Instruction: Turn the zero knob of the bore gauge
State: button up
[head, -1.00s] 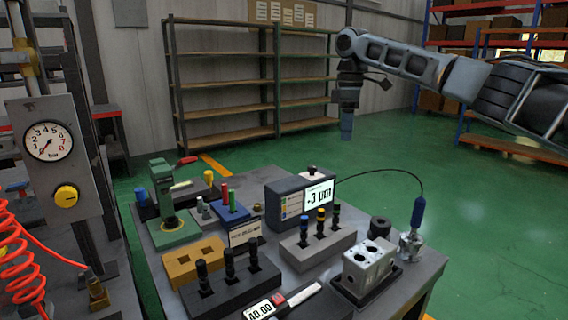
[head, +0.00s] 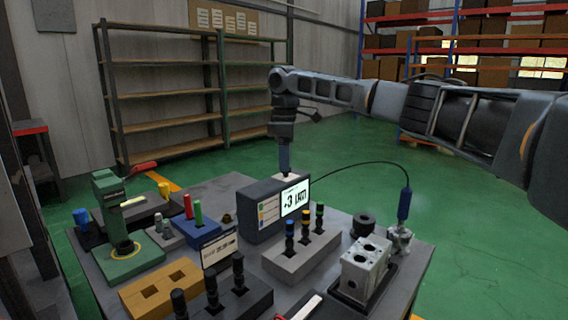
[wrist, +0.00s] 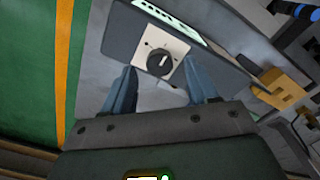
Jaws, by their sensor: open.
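The bore gauge's dark display box (head: 258,222) stands on the grey table, its lit screen (head: 295,198) facing front. A black cable runs to the blue-handled probe (head: 404,204) at right. In the wrist view, the black zero knob (wrist: 160,62) with a white mark sits on a white plate (wrist: 146,48) on top of the box (wrist: 120,33). My gripper (wrist: 159,68) is open, with one finger on each side of the knob in the picture; I cannot tell whether they touch it. In the head view my gripper (head: 285,165) points down just above the box and hides the knob.
In front of the box are a grey block with capped pins (head: 302,256) and a metal valve block (head: 362,270). A green stand (head: 132,255) and blue holder (head: 197,230) are at left. Behind the table is open green floor.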

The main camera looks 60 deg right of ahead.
jog(key=shift+f, duration=0.7)
jog(key=c, duration=1)
